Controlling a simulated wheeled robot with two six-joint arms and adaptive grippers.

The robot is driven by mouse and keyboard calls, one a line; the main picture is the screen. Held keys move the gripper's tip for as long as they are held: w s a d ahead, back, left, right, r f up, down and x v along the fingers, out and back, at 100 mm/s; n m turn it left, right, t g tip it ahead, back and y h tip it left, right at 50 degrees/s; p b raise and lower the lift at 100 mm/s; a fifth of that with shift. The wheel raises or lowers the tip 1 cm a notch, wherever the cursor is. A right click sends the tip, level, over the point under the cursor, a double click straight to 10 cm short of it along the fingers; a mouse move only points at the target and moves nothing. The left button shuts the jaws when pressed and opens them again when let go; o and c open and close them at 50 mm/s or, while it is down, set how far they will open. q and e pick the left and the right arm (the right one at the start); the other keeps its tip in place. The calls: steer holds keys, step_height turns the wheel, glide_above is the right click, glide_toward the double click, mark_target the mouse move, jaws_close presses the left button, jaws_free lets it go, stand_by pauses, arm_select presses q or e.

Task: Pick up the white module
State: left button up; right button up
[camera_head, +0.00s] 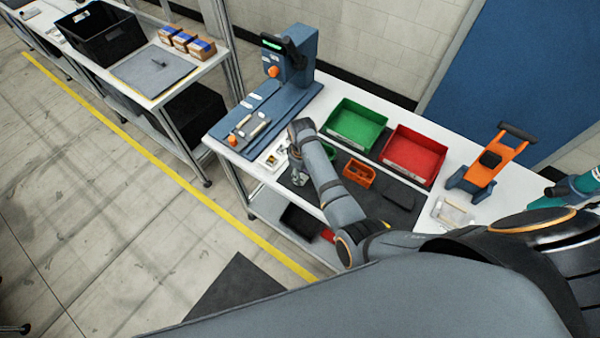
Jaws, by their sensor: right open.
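My right gripper (298,178) points down over the left end of the dark mat on the workbench. It is open, and my forearm hides part of the area behind it. A small white piece with darker details (270,161) lies on the bench just left of the gripper, apart from it. A pale flat piece (452,213) lies at the right of the bench. I cannot tell for sure which of these is the white module. My left gripper is not in view.
A blue press fixture (290,68) stands at the back left. A green bin (356,125), a red bin (412,155) and an orange holder (359,172) stand behind and right of my forearm. An orange tool (490,160) stands farther right.

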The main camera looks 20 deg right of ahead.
steer(key=shift+w+f, duration=0.1)
steer(key=shift+w, duration=0.05)
steer(key=shift+s+r, duration=0.3)
steer(key=shift+s, duration=0.2)
steer(key=c, duration=0.5)
steer(key=shift+c, duration=1.4)
jaws_close()
steer(key=shift+w, duration=0.1)
